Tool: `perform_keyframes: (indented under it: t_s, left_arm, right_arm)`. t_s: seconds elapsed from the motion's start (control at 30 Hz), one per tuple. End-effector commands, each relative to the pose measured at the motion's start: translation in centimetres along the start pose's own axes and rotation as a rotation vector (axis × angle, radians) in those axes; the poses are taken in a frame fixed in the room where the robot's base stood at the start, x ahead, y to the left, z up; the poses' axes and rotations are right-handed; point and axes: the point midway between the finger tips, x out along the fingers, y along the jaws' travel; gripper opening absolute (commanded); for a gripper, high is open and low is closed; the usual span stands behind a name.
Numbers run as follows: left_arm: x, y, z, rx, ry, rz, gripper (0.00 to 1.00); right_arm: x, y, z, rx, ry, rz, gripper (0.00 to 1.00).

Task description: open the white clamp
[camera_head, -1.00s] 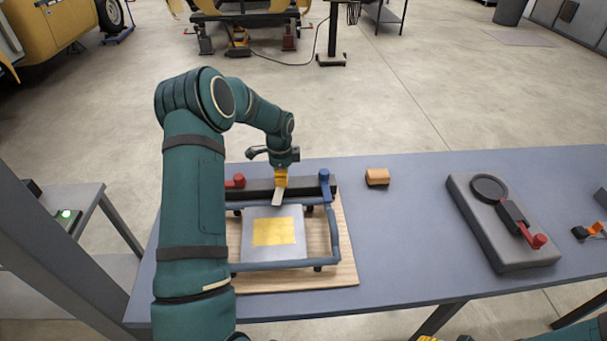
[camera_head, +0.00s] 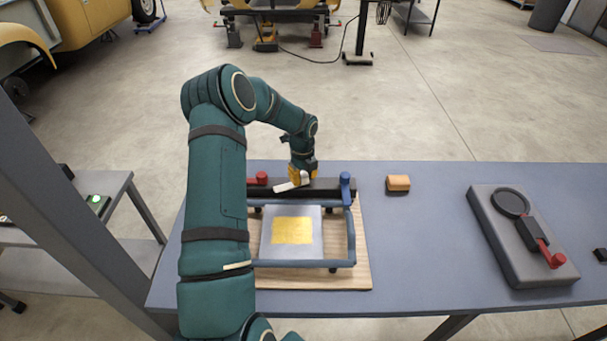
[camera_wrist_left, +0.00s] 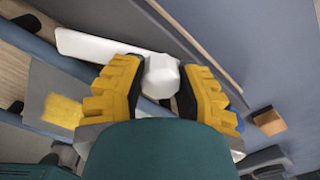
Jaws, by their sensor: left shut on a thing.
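The white clamp (camera_head: 286,187) sits on the black bar (camera_head: 325,187) of a blue-framed fixture. Its flat arm points left and slightly toward the front of the table. My left gripper (camera_head: 303,174) comes down on it from above, at its right end. In the left wrist view, the yellow fingers of my left gripper (camera_wrist_left: 160,85) are shut on the white block of the clamp (camera_wrist_left: 161,72), and the flat white arm extends to the upper left. My right gripper is not in view.
A red knob (camera_head: 257,179) and a blue knob (camera_head: 346,182) flank the clamp. A silver plate with a yellow square (camera_head: 292,231) lies in front, over a wooden board (camera_head: 362,262). An orange-brown block (camera_head: 398,184) and a grey device with a red handle (camera_head: 510,250) stand to the right.

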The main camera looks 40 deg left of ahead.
Motion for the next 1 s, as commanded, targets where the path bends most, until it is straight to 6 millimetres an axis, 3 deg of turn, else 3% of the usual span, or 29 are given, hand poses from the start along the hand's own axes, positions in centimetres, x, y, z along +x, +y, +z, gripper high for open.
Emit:
perform_keyframes:
  t_s: [0.5, 1.0]
  left_arm:
    - [0.2, 0.2, -0.2, 0.349, 0.016, 0.005, 0.00]
    - [0.3, 0.2, -0.2, 0.419, 0.018, 0.005, 0.00]
  right_arm:
    - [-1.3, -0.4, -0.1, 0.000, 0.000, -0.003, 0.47]
    - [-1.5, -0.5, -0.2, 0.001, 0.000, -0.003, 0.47]
